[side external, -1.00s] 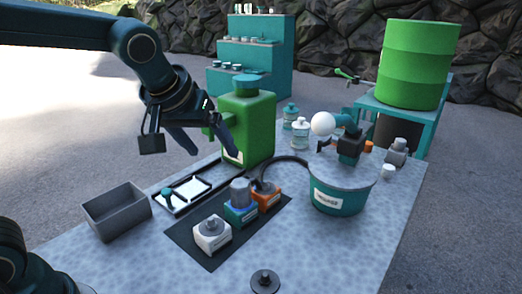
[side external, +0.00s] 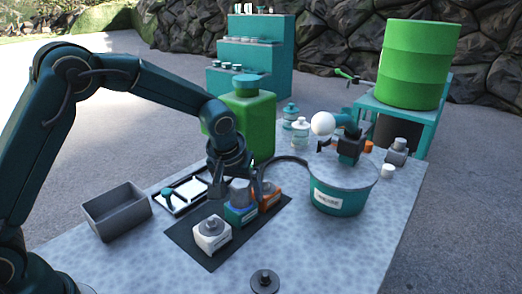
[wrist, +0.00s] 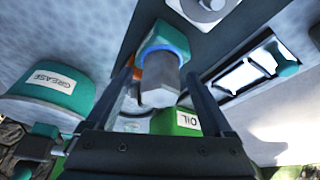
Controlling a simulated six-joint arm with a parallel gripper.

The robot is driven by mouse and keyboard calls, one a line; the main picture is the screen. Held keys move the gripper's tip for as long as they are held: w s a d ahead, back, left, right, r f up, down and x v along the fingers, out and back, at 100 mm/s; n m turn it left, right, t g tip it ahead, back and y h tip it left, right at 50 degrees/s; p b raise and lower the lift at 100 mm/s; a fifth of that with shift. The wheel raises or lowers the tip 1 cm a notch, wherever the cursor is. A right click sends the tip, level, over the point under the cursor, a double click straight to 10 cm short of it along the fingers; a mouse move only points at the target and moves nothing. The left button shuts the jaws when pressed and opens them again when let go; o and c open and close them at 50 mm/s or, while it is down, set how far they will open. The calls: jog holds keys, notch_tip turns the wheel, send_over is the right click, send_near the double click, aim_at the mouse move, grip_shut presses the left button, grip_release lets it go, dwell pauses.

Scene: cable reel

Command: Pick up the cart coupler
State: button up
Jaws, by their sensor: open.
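Three couplers stand in a row on a black mat (side external: 190,242): a white one (side external: 211,233), a teal-and-blue one (side external: 240,215) and an orange one (side external: 270,197). Their labels are too small to read, so I cannot tell which is the cart coupler. My gripper (side external: 237,190) is open, pointing down over the teal-and-blue coupler. In the wrist view, that coupler's grey knob (wrist: 160,90) shows between my two spread fingers (wrist: 157,76). I cannot tell whether either finger touches it. The orange coupler is partly hidden behind it there.
A green oil jug (side external: 258,130) stands just behind my gripper. A teal grease tub (side external: 337,195) is to the right, a grey bin (side external: 116,212) to the left. A black round part (side external: 265,281) lies at the front. The front right of the table is clear.

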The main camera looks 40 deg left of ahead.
grip_shut()
jog(key=shift+r, duration=0.1)
dwell(0.3)
